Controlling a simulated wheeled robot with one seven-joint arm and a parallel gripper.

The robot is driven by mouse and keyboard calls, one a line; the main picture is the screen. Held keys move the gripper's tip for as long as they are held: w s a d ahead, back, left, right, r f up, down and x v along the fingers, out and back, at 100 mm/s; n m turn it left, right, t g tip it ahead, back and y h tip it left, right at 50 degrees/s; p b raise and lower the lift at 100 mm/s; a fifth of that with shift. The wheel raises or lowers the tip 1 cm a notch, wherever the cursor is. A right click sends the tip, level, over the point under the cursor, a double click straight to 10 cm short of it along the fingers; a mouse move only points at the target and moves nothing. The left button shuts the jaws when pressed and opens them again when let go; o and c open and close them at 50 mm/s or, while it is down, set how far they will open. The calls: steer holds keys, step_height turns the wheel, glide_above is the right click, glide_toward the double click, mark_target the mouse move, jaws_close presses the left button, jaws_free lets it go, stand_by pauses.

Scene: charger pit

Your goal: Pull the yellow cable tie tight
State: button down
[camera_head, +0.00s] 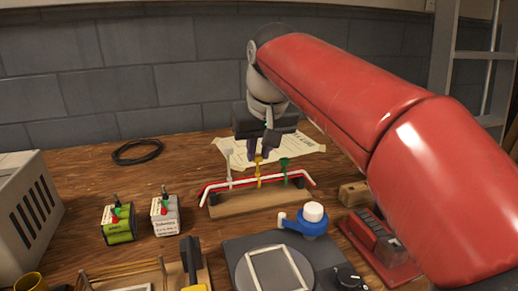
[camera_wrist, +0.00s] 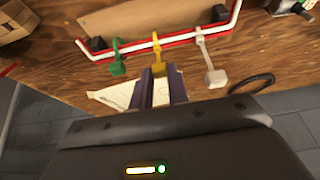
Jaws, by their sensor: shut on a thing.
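The yellow cable tie (camera_head: 258,170) stands at the middle of a red and white cable bundle (camera_head: 228,186) on a wooden board (camera_head: 240,203). My gripper (camera_head: 262,154) is above it, shut on the upper end of the yellow tie. In the wrist view the yellow tie (camera_wrist: 157,52) runs from the bundle to between the fingertips of my gripper (camera_wrist: 158,75). A white tie (camera_head: 229,167) is left of it and a green tie (camera_head: 284,168) is right of it in the head view. How tight the yellow loop is I cannot tell.
A paper sheet (camera_head: 285,147) lies behind the board. A wooden block (camera_head: 353,194) and a red device (camera_head: 380,243) are to the right. Two small boxes (camera_head: 117,223) (camera_head: 165,214) stand left. A blue and white part (camera_head: 312,216) is in front.

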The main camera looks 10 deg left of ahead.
step_height(320, 180, up, 3)
steer(key=shift+f+p, duration=0.15)
steer(key=shift+p, duration=0.6)
steer(key=c, duration=1.3)
jaws_free()
steer(key=p+v, duration=0.1)
steer(key=v, duration=0.6)
steer(key=shift+s+r, duration=0.15)
steer(key=shift+r, duration=0.2)
